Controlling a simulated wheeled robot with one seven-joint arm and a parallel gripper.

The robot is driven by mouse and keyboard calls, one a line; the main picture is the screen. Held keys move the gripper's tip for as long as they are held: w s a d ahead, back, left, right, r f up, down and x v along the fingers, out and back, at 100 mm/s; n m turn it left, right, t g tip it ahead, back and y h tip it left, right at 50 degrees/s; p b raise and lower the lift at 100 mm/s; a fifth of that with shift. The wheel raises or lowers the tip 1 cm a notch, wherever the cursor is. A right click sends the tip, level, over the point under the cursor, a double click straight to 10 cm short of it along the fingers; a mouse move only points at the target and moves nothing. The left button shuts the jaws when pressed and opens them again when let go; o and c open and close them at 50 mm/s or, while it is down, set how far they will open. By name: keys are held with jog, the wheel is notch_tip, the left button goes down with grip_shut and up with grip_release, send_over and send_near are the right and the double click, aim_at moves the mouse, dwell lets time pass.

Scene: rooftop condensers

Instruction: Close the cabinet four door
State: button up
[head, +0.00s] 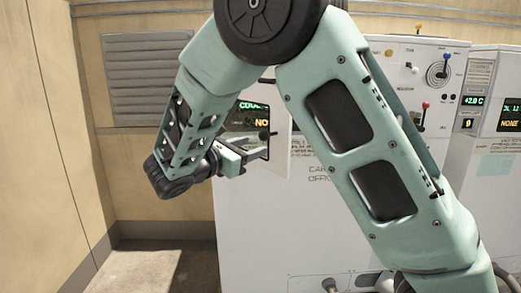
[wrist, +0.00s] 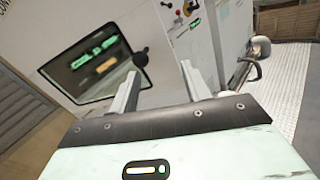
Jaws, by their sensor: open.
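A white cabinet (head: 255,225) stands in front of me, its front partly hidden by my arm. A pale panel (head: 281,130), which looks like its small door, stands beside a dark screen (head: 247,117) with green and orange text. I cannot tell how far the door stands open. A black knob (head: 265,135) sits at the screen's right side; it also shows in the wrist view (wrist: 140,58). My gripper (head: 252,152) is open and empty, just below the screen and close to the knob. In the wrist view, the fingers (wrist: 160,85) are apart, with the knob beyond them.
A control panel (head: 438,70) with a dial and levers is at the right, beside another cabinet (head: 495,150) with displays. A louvred vent (head: 145,80) is on the tan wall at the left. The floor (head: 150,272) at the lower left is clear.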

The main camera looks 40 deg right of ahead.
jog(key=s+a+b, duration=0.2)
jog(key=a, duration=0.5)
jog(key=s+a+b, duration=0.3)
jog(key=a, duration=0.5)
jog(key=shift+s, duration=0.3)
